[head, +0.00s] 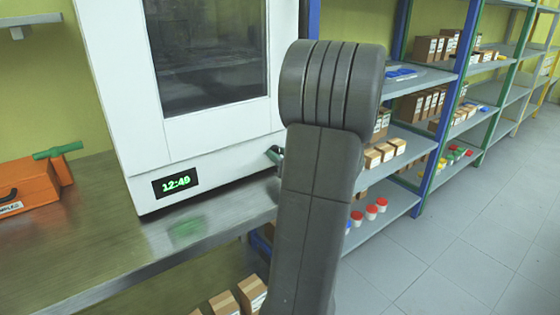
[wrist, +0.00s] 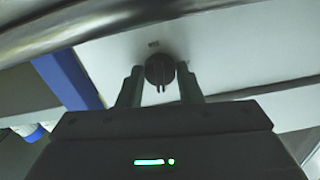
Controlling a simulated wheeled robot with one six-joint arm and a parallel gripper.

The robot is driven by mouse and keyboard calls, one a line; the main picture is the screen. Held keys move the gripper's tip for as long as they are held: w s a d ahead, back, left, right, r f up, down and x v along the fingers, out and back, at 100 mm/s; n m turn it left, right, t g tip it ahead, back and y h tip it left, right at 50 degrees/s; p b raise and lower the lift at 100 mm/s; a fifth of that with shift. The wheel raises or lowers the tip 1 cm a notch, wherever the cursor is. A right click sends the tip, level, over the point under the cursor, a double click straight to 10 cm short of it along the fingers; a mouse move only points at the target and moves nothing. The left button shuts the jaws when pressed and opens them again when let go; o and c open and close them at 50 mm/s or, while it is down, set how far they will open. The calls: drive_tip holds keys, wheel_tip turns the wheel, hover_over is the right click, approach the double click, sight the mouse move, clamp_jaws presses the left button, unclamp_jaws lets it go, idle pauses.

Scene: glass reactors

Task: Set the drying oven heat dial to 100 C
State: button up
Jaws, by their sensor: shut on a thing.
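The drying oven (head: 215,160) is a white cabinet with a dark glass window, standing on a metal bench. Its green display (head: 177,183) reads 12:40. In the wrist view the heat dial (wrist: 159,68) is a dark round knob on the oven's white front panel, with a small marking beside it that is too small to read. My gripper (wrist: 160,80) has one finger on each side of the dial and is shut on it. In the head view my arm hides the dial, and only a bit of my gripper (head: 274,155) shows at the oven's lower right.
The metal bench (head: 100,235) has an orange case (head: 28,188) with a green-handled thing at the left. Blue and green shelving (head: 425,75) with boxes and red-lidded jars stands to the right. The grey floor (head: 470,235) at the right is clear.

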drive_tip(key=m+b, duration=0.1)
drive_tip(key=b, duration=0.1)
drive_tip(key=m+b, duration=0.2)
drive_tip(key=shift+f+m, duration=0.25)
drive_tip(key=shift+m, duration=0.05)
drive_tip(key=m+b, duration=0.3)
drive_tip(key=m, duration=0.1)
drive_tip(key=shift+r+m, duration=0.15)
drive_tip(key=shift+m, duration=0.15)
drive_tip(key=m+b, duration=0.1)
drive_tip(key=m, duration=0.7)
drive_tip(key=shift+r, duration=0.15)
drive_tip(key=m+p, duration=0.1)
drive_tip(key=m, duration=0.3)
drive_tip(key=shift+m, duration=0.3)
drive_tip(key=m+p, duration=0.2)
drive_tip(key=m, duration=0.2)
drive_tip(key=shift+r+m+p, duration=0.1)
drive_tip(key=shift+m+p, duration=0.2)
drive_tip(key=m+p, duration=0.4)
drive_tip(key=m, duration=0.1)
drive_tip(key=shift+m+p, duration=1.25)
drive_tip(key=shift+m, duration=0.65)
drive_tip(key=shift+f, duration=0.2)
